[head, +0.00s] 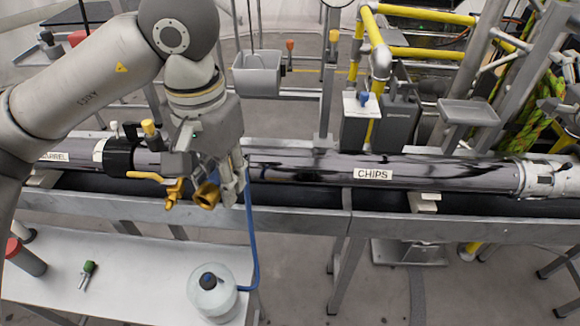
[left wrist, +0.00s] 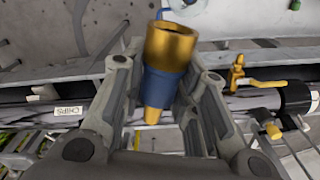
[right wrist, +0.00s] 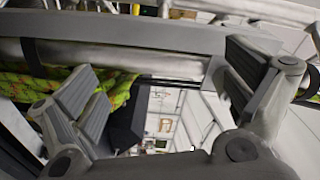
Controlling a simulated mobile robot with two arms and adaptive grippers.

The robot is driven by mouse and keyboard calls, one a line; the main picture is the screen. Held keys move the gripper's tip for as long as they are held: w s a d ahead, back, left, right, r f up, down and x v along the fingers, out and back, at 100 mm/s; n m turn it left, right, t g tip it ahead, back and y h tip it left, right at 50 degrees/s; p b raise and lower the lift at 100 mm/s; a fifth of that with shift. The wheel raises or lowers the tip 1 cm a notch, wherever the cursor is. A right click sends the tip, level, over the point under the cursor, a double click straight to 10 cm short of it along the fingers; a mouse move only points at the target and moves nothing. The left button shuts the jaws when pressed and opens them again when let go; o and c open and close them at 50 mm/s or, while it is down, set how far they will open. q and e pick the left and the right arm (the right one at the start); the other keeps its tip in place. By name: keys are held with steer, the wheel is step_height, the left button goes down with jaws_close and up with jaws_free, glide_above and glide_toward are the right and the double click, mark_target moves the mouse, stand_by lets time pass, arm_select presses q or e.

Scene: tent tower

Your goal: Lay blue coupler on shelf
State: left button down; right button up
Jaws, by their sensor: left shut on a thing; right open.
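The blue coupler (left wrist: 163,82), with a wide brass end and a brass tip, is between the fingers of my left gripper (left wrist: 165,105). In the head view the coupler's brass end (head: 206,196) shows at my left gripper (head: 222,190), in front of the long pipe. The gripper hides much of the coupler there. A white shelf-like surface (head: 125,282) lies lower, at the bottom left. My right gripper (right wrist: 175,105) is open and empty in the right wrist view, near a grey bar and green-yellow rope.
A round pale container (head: 213,293) stands on the white surface; a blue hose (head: 252,240) runs up from it behind my left gripper. A green-handled tool (head: 87,275) lies there too. The dark pipe labelled CHIPS (head: 310,172) and yellow valve levers (head: 173,190) are close. The white surface's middle is clear.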

steer(key=s+a+r+n+y, duration=0.1)
steer(key=a+r+n+y, duration=0.3)
steer(key=a, duration=0.8)
steer(key=a+r+n+y, duration=0.2)
steer(key=a+r+y, duration=0.35)
steer(key=a, duration=0.65)
steer(key=s+a+r+n+g+y, duration=0.25)
steer(key=s+a, duration=0.25)
steer(key=a, duration=0.3)
steer(key=s+a+r+n+g+y, duration=0.2)
steer(key=s+a+n+y, duration=0.15)
steer(key=s+a, duration=0.35)
steer(key=s+a+r+n+g+y, duration=0.2)
steer(key=s+a+r+n, duration=0.15)
steer(key=a, duration=0.55)
steer(key=s+a+f+n+g+y, duration=0.1)
steer(key=s+a+f+n+g, duration=0.25)
steer(key=s+a+n, duration=0.4)
arm_select(q)
steer(key=shift+s, duration=0.1)
arm_select(e)
steer(key=n+g+h, duration=0.3)
steer(key=n, duration=0.6)
glide_toward(217, 176)
steer(key=x, duration=1.1)
steer(key=shift+w+d+f, duration=0.25)
steer(key=shift+w+f, duration=0.15)
